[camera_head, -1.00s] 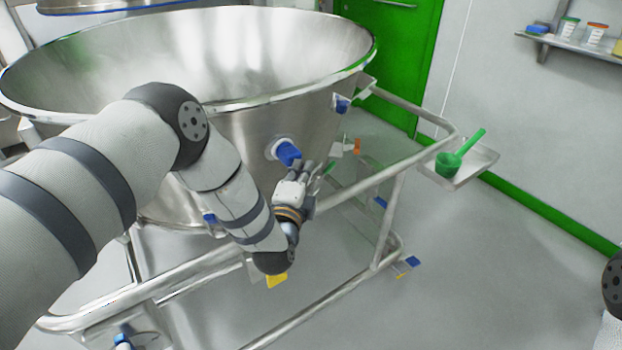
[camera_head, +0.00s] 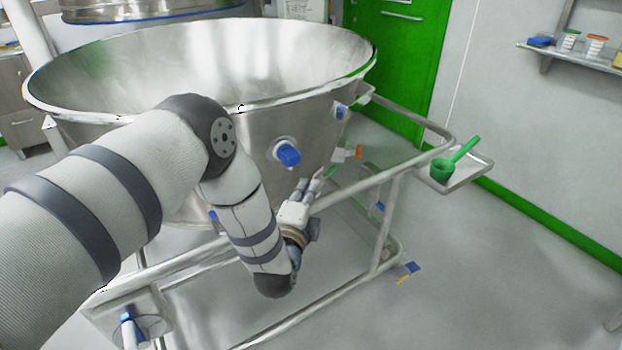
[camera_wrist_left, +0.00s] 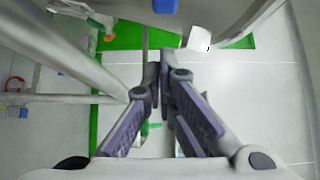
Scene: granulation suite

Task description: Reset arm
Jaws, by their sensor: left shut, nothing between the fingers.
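My left arm comes in from the left in the head view, bent in front of the steel bowl (camera_head: 170,75). My left gripper (camera_head: 320,178) is shut and empty, just below and right of the blue-capped port on the bowl's side, beside the cart's rail. My right gripper is out of view.
The bowl stands in a tubular steel frame (camera_head: 385,225) close to my arm. A green scoop (camera_head: 443,168) lies on a small steel tray (camera_head: 473,175) at the right. A wall shelf (camera_head: 580,55) holds tubs. The floor at the lower right is clear.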

